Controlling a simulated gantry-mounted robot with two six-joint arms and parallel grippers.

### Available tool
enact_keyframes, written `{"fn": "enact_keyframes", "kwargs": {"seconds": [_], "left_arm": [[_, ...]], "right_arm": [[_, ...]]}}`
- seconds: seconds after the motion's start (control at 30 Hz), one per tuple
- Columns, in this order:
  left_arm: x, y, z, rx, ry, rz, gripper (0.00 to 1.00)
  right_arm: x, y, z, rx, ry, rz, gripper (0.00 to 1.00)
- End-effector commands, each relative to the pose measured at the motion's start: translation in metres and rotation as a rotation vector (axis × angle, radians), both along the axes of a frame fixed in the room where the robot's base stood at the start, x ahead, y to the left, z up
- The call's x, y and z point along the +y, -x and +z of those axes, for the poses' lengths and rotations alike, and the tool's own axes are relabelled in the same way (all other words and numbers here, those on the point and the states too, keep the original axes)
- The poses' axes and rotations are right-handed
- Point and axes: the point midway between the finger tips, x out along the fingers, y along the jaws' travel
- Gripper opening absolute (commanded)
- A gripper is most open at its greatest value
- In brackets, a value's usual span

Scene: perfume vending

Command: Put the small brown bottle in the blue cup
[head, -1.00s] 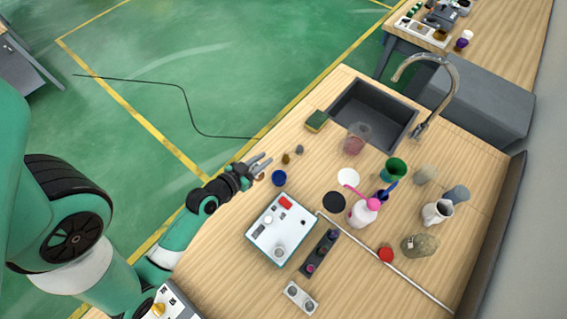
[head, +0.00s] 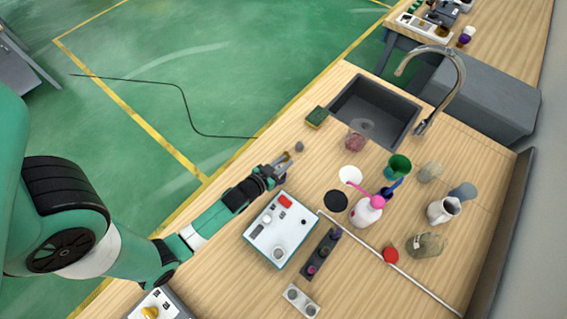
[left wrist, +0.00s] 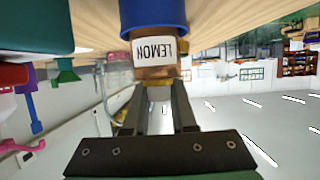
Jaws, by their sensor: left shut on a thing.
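The small brown bottle (left wrist: 155,72), with a white LEMON label, is held at its cap end between the fingers of my left gripper (left wrist: 157,95). The gripper is shut on it. In the left wrist view, which is upside down, the blue cup (left wrist: 153,12) is right at the bottle's far end. I cannot tell whether that end is inside the cup or just in front of it. In the head view my left gripper (head: 281,170) is above the near left part of the table, where it covers most of the cup. My right gripper is not in view.
A white box with a red button (head: 278,229) stands close to the left gripper. A small grey item (head: 299,147) stands just beyond it.

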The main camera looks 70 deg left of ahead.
Motion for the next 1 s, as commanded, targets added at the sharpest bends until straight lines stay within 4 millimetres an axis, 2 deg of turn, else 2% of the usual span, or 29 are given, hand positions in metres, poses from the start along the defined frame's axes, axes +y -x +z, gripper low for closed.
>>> {"fn": "enact_keyframes", "kwargs": {"seconds": [0.13,0.17,0.3,0.33,0.67,0.83,1.0], "left_arm": [[0.0,0.0,-0.003,0.0,0.0,0.0,0.0],[0.0,0.0,-0.003,0.001,0.001,0.0,0.26],[0.0,0.0,-0.002,0.001,0.001,0.0,0.51],[0.0,0.0,-0.002,0.001,0.001,0.0,0.54],[0.0,0.0,0.003,0.0,0.0,0.0,0.54],[-0.013,0.022,0.011,0.004,0.0,-0.001,0.54],[-0.033,0.057,0.026,0.004,-0.001,-0.002,0.54]], "right_arm": [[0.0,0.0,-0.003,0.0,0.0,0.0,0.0],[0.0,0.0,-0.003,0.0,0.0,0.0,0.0],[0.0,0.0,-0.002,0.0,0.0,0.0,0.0],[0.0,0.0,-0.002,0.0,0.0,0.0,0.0],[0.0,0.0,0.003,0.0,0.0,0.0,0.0],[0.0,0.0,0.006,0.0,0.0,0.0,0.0],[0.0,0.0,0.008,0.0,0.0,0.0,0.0]]}}
